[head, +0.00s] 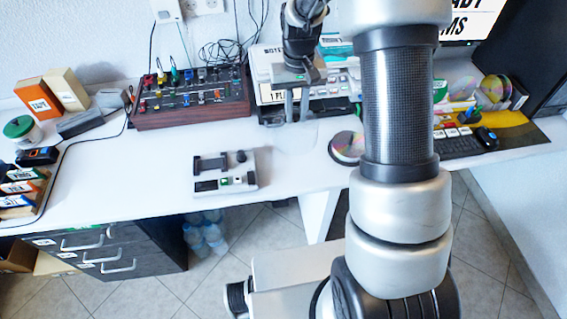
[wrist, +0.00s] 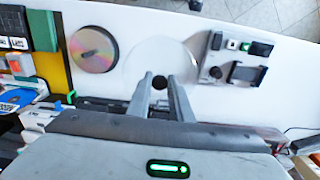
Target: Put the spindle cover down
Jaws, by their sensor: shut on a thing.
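The spindle cover (wrist: 150,56) is a clear, nearly invisible round dome with a dark knob. In the wrist view it lies just beyond my gripper (wrist: 160,80), whose two fingers are shut on the knob. In the head view the cover (head: 296,138) shows only as a faint outline below my gripper (head: 297,112), over the white table. I cannot tell whether its rim touches the table. A stack of shiny discs (head: 347,147) sits uncovered to the right; it also shows in the wrist view (wrist: 93,48).
A grey device (head: 225,172) with a black holder stands left of the cover on the white table (head: 130,170). A mixer (head: 190,97) and a labelled white machine (head: 330,90) stand behind. A keyboard (head: 458,146) lies right. Some bare table surrounds the cover.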

